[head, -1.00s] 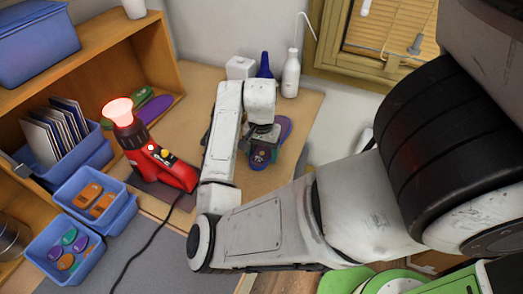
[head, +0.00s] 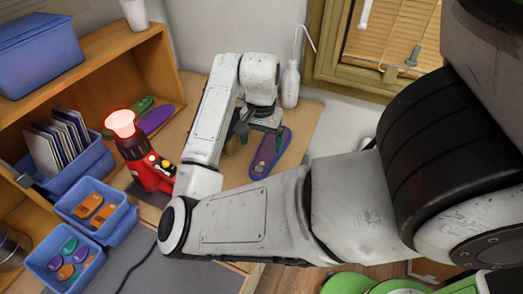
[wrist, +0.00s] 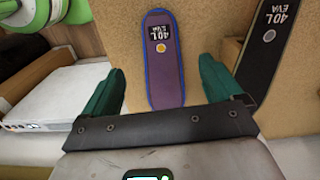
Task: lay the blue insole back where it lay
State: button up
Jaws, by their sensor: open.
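The blue insole (head: 270,152) has a purple top, a blue rim and a dark label. It lies flat on the tan worktop (head: 300,122), right of my gripper (head: 254,130). In the wrist view the insole (wrist: 165,65) shows a "40 L EVA" label and an orange dot. My gripper (wrist: 160,68) is open and empty, with one green finger on each side of the insole's near end in that view. I see no contact. A dark insole (wrist: 264,50) with a similar label lies to the right in the wrist view.
A red heat tool (head: 148,160) with a glowing top stands left of my arm. A white bottle (head: 290,84) stands behind the worktop's insole. Green (head: 142,105) and purple (head: 157,118) insoles lie by the shelf. Blue bins (head: 62,253) hold small coloured pieces.

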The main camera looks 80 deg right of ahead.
jog(key=shift+r, duration=1.55)
